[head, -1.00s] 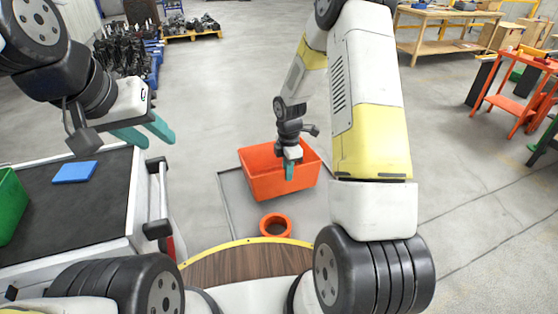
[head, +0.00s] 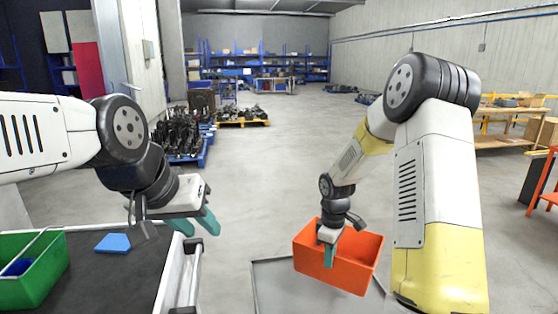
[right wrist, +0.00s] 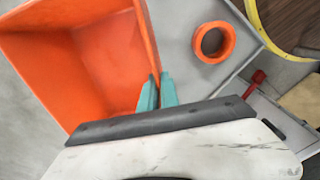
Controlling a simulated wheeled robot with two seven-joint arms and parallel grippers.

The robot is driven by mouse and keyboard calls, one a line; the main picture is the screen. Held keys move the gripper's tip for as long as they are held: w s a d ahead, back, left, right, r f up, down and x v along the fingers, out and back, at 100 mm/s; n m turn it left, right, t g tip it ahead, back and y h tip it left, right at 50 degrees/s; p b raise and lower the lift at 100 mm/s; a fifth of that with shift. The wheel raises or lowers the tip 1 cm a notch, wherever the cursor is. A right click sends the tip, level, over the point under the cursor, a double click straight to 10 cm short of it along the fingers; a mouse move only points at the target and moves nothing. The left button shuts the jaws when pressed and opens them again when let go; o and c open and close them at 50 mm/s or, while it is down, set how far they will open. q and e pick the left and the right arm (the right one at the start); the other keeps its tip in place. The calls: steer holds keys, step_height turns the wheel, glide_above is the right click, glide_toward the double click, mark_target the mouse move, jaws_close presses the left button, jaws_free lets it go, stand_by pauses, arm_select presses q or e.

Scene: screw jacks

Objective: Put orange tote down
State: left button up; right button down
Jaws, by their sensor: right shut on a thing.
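The orange tote (head: 345,272) is an open-topped box, in the middle right of the head view. My right gripper (head: 329,256) reaches down to it and is shut on its near wall. In the right wrist view the tote (right wrist: 62,75) fills the upper left, empty where its inside shows, and the teal fingers (right wrist: 158,85) pinch its wall edge. I cannot tell whether its bottom touches anything. My left gripper (head: 196,224) is open and empty, its fingers apart beside the cart's rail.
A grey tray-like platform (head: 275,285) lies under and in front of the tote; an orange ring (right wrist: 214,42) shows beside it. At left a dark-topped cart (head: 125,275) carries a green bin (head: 40,280) and blue piece (head: 113,243). Open floor lies beyond the tote.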

steer(key=s+m, duration=0.1)
steer(key=m, duration=0.7)
steer(key=s+m, duration=0.1)
steer(key=m, duration=0.2)
steer(key=shift+s+d+f+m, duration=0.1)
steer(key=shift+s+f+m, duration=0.05)
steer(key=shift+s+m, duration=0.2)
